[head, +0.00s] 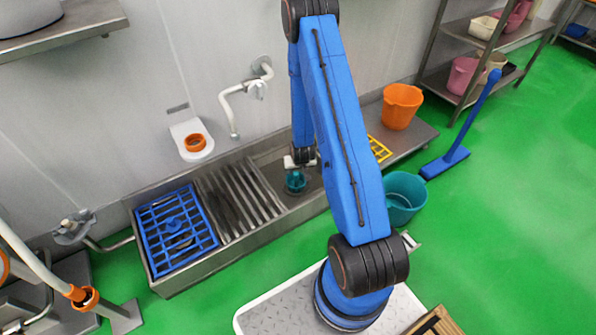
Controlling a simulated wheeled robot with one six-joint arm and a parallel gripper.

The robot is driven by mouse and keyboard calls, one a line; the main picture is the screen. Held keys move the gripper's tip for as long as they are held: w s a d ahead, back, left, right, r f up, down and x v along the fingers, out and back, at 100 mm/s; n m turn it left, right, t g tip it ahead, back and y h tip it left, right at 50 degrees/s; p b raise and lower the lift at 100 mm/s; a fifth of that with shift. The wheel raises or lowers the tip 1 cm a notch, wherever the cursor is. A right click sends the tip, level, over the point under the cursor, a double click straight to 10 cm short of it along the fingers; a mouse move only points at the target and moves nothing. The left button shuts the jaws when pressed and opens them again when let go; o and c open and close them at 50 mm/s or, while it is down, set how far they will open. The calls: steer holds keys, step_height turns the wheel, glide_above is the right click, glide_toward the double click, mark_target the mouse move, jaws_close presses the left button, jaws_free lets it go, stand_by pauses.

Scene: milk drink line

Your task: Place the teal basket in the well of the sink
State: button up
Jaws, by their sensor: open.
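A small teal basket (295,182) is inside the well of the sink (313,181), the recessed part right of the slatted drainer. My gripper (299,165) is open and points down just above the basket. The basket looks upright. I cannot tell whether the gripper's fingers touch it or whether its base sits flat on the well's floor. My blue arm hides the right part of the well.
A blue grid rack (177,230) lies at the sink's left end. An orange bucket (402,106) and yellow rack (379,149) are on its right end. A larger teal bucket (404,198) stands on the green floor. A wall tap (235,105) hangs behind the sink.

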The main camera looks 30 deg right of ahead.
steer(key=s+a+r+n, duration=0.1)
steer(key=s+a+r, duration=0.15)
steer(key=r, duration=0.95)
steer(key=s+a+r+y, duration=0.15)
steer(key=a+r, duration=0.25)
steer(key=r, duration=0.8)
steer(key=s+a+r+n, duration=0.15)
steer(key=a+r, duration=0.25)
steer(key=r, duration=0.8)
steer(key=s+a+r, duration=0.2)
steer(key=s+r, duration=0.4)
steer(key=s, duration=0.4)
steer(key=s+a+r+n, duration=0.1)
steer(key=s+r, duration=0.4)
steer(key=s, duration=0.5)
steer(key=s+a+r, duration=0.3)
steer(key=s+r, duration=0.3)
steer(key=s, duration=0.3)
steer(key=shift+s+a+r+n, duration=0.15)
steer(key=shift+s+r+n, duration=0.2)
steer(key=shift+s, duration=0.05)
